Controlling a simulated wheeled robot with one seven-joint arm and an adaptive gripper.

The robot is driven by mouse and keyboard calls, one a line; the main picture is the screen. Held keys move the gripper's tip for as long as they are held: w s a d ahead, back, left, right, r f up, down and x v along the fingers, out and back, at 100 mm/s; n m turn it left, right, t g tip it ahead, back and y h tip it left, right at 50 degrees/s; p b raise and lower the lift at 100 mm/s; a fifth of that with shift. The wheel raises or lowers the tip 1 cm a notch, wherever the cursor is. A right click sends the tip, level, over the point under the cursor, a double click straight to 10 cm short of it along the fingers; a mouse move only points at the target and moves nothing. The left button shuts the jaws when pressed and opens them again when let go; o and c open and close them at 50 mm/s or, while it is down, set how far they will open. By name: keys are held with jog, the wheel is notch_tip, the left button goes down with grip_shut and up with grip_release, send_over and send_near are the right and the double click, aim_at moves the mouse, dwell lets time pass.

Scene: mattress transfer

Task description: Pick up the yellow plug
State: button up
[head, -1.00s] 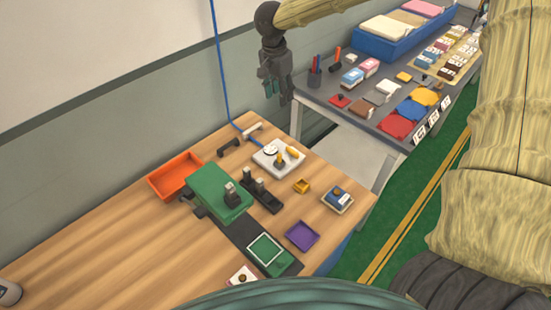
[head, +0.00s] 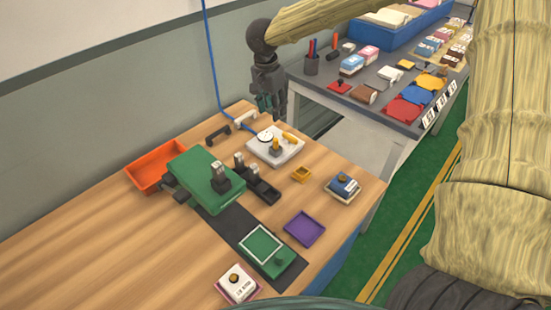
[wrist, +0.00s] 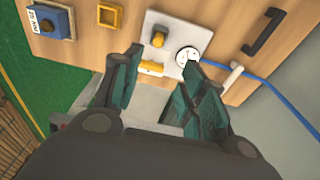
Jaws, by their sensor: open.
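A white board (head: 262,151) on the wooden table carries two yellow parts: an upright yellow knob-like piece (head: 276,146) and a yellow piece lying at its back right edge (head: 289,137). I cannot tell for sure which is the plug. In the wrist view the upright piece (wrist: 158,40) is beyond my fingertips, and the lying piece (wrist: 151,68) appears between them. A round white fitting (wrist: 187,56) is on the same board. My gripper (head: 265,103) is open and empty, behind and above the board, pointing down; it also shows in the wrist view (wrist: 160,66).
A blue cable (head: 212,65) hangs down to the board. A small yellow tray (head: 301,174), purple tray (head: 304,229), green machine (head: 200,170) and orange tray (head: 150,171) are nearby. A grey table (head: 330,93) stands behind.

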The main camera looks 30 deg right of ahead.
aim_at(276, 139)
jog(key=f, duration=0.5)
jog(key=f+b, duration=0.1)
jog(key=f, duration=0.2)
jog(key=shift+d+f, duration=0.2)
jog(key=shift+d, duration=0.1)
jog(key=shift+d+f+p, duration=0.15)
jog(key=shift+f+p, duration=0.15)
jog(key=shift+f, duration=1)
jog(key=shift+d+f+p, duration=0.15)
jog(key=shift+f+p, duration=0.15)
jog(key=shift+f, duration=1)
grip_shut()
